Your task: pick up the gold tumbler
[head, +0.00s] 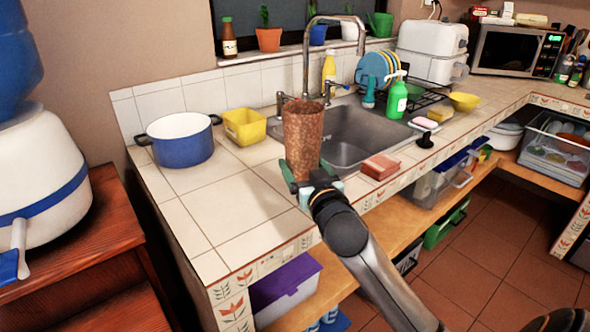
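The gold tumbler (303,132) is a tall, copper-gold cup with a mottled surface. It is upright in front of the sink's left part, its rim overlapping the foot of the tap. My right gripper (309,172), whose arm comes in from the lower right, has its fingers on either side of the tumbler's lower part and appears shut on it. The gripper hides the tumbler's base, so I cannot tell whether it touches the counter. My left gripper is not in view.
On the tiled counter (215,210), a blue pot (183,146) and yellow container (245,126) stand left of the tumbler. A reddish block (380,167) lies to its right. The sink (365,135) is behind, with a green soap bottle (397,100). The front-left counter is clear.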

